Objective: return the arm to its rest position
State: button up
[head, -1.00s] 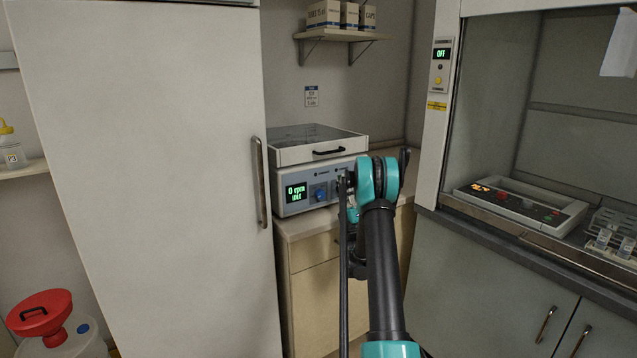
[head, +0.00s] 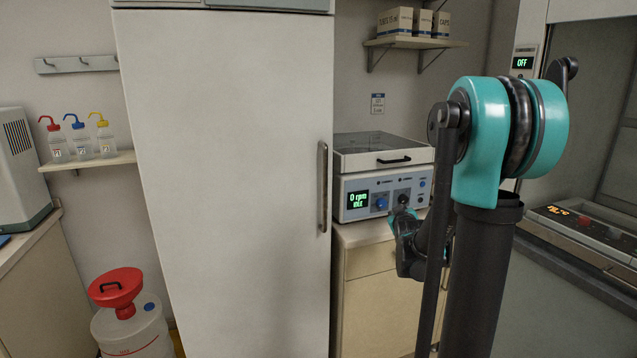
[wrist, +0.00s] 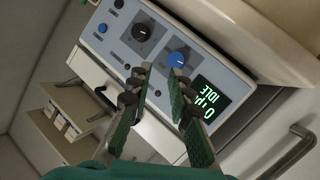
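My arm, with its teal elbow joint, stands large at the right of the head view. My gripper (head: 403,218) is partly visible beyond the arm, in front of the shaker's front panel. In the wrist view my gripper (wrist: 162,72) has its two green-padded fingers apart with nothing between them. The shaker's blue knob (wrist: 175,60) shows past the fingertips. I cannot tell the exact distance from the fingertips to the panel.
The shaker (head: 355,183) reads 0 rpm, idle, on a wooden cabinet (head: 375,262). A tall white refrigerator (head: 230,180) stands left of it. A fume hood with a device (head: 590,232) is at the right. A red-topped waste container (head: 130,325) stands on the floor at left.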

jog(key=s+a+f+m+g, duration=0.1)
jog(key=s+f, duration=0.4)
jog(key=s, duration=0.6)
jog(key=s+a+f+m+g+y, duration=0.1)
jog(key=s+a+f+g, duration=0.3)
jog(key=s, duration=0.8)
jog(key=s+a+f+m+g+y, duration=0.1)
jog(key=s+f+g, duration=0.5)
jog(key=s, duration=0.6)
jog(key=shift+s+a+f+m, duration=0.15)
jog(key=shift+a+f+m, duration=0.35)
jog(key=shift+a+f, duration=0.35)
jog(key=shift+o, duration=0.3)
jog(key=shift+d, duration=0.15)
